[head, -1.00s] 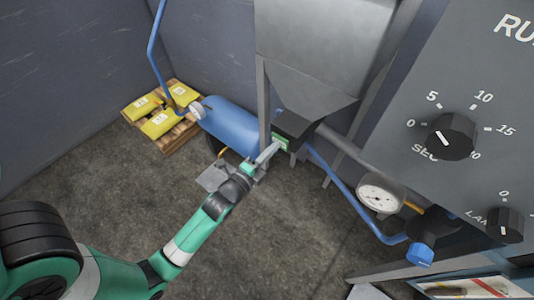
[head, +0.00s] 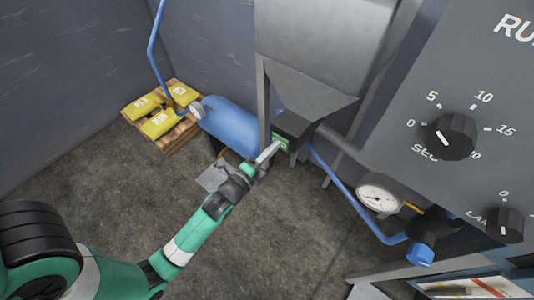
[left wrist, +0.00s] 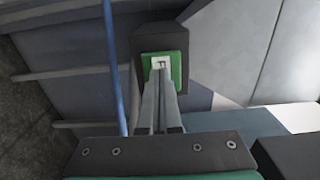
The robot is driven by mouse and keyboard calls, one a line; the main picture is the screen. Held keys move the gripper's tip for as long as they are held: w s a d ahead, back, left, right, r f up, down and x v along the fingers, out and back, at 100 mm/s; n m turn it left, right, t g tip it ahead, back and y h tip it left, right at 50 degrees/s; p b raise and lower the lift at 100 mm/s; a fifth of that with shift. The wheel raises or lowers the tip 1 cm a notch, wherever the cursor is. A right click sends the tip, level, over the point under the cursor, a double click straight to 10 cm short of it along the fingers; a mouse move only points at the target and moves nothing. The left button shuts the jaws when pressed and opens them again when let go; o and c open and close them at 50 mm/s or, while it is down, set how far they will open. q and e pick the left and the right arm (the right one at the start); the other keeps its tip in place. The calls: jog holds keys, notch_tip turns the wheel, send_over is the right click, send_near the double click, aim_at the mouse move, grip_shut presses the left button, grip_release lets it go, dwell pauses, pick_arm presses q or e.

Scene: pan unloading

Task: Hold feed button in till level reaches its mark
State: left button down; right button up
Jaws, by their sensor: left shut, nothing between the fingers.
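A dark box (head: 296,124) with a green-framed face (head: 281,141) sits under the grey hopper (head: 305,45). In the left wrist view the green frame (left wrist: 177,70) surrounds a small white patch (left wrist: 159,60). My left gripper (head: 276,147) is shut and empty, its fingers pointing at this face. In the left wrist view the fingertips (left wrist: 158,73) overlap the lower part of the white patch. They look at or against it; I cannot tell whether a button is pushed in. No level or level mark can be made out. My right gripper is not in view.
A blue tank (head: 231,126) lies behind my left wrist. A pallet with yellow bags (head: 160,124) stands at the left. A blue pipe (head: 345,192), a gauge (head: 380,193) and a control panel with a dial (head: 452,136) are at the right. The foreground floor is clear.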

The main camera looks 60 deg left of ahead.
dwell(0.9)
pick_arm(q)
jog(key=b+v, duration=0.1)
jog(key=v, duration=1.3)
jog(key=shift+b, duration=0.35)
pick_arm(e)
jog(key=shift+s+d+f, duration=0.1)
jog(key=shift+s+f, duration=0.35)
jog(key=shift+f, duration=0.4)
pick_arm(q)
jog(key=shift+r, duration=0.1)
